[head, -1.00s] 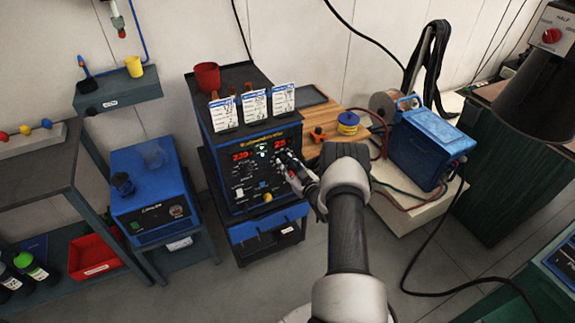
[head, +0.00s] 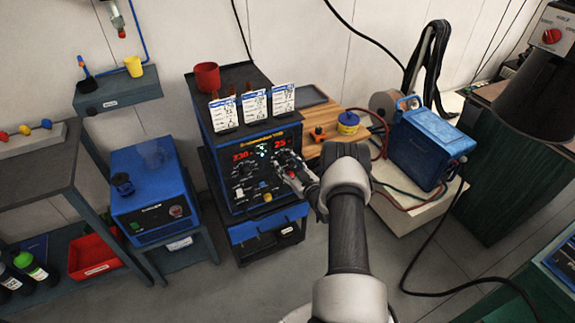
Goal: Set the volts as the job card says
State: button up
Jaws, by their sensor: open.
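The blue and black welding machine (head: 257,199) stands left of centre, its front panel carrying knobs and two red displays. The left display (head: 242,155) seems to read about 230, and the right one (head: 282,143) about 25; the digits are small. Three white job cards (head: 254,105) stand along its top front edge; their writing is too small to read. My gripper (head: 281,169) is open, with its fingertips at the right side of the panel. They cover part of the knobs there, and I cannot tell whether they touch one.
A red cup (head: 207,76) stands on the machine's top. A smaller blue machine (head: 150,195) stands left. Grey floor is open in front.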

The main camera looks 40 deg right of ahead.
jog(key=s+a, duration=0.1)
jog(key=s, duration=1)
jog(key=shift+s+a+r, duration=0.3)
jog(key=shift+a+r, duration=0.05)
jog(key=w+a+r+n+g, duration=0.1)
jog(key=w+a+r+g, duration=0.3)
jog(key=r, duration=0.6)
jog(key=w+a+r+g, duration=0.1)
jog(key=w+a+r, duration=0.1)
jog(key=w+r, duration=0.5)
jog(key=s+a+r+g+h, duration=0.1)
jog(key=s+a+r+g, duration=0.1)
jog(key=s+a+r, duration=0.3)
jog(key=s+a+r+g, duration=0.1)
jog(key=s+a+r, duration=0.35)
jog(key=r, duration=0.35)
jog(key=s+a+r+g+y, duration=0.1)
jog(key=s+a+g, duration=0.1)
jog(key=s+a, duration=0.8)
jog(key=s+a+r+m+g+y, duration=0.1)
jog(key=s+a+g+y, duration=0.1)
jog(key=s+a, duration=0.8)
jog(key=s, duration=0.6)
jog(key=shift+r+g, duration=0.3)
